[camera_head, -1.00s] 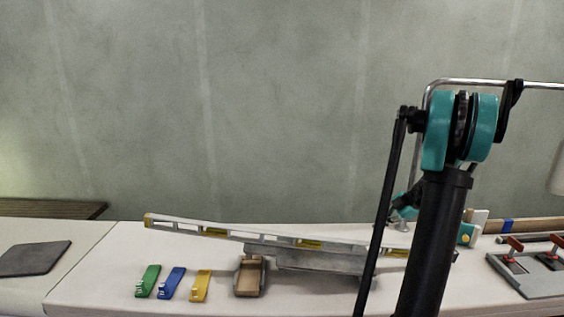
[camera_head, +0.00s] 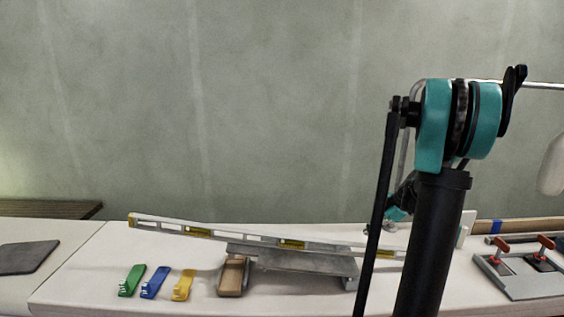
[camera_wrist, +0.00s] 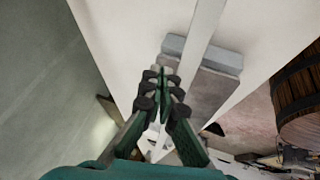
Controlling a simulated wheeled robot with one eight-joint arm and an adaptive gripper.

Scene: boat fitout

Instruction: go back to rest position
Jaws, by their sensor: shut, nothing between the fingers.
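My gripper (camera_wrist: 163,85) is in the wrist view, its green fingers with black joints drawn together and nothing between them. Past the fingertips are the spirit level (camera_wrist: 205,25) and the grey plate (camera_wrist: 215,75) on the white bench. I cannot tell the exact gap between the fingertips and these things. In the head view my arm stands at the right and hides most of the gripper. There the spirit level (camera_head: 210,232) lies tilted across the grey plate (camera_head: 300,260), its left end higher.
Green (camera_head: 132,280), blue (camera_head: 155,282) and yellow (camera_head: 183,285) wedges and a brown block (camera_head: 232,277) lie on the bench (camera_head: 90,275). A dark mat (camera_head: 28,257) is at left. A fixture with red clamps (camera_head: 520,270) is at right. A barrel (camera_wrist: 300,100) shows in the wrist view.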

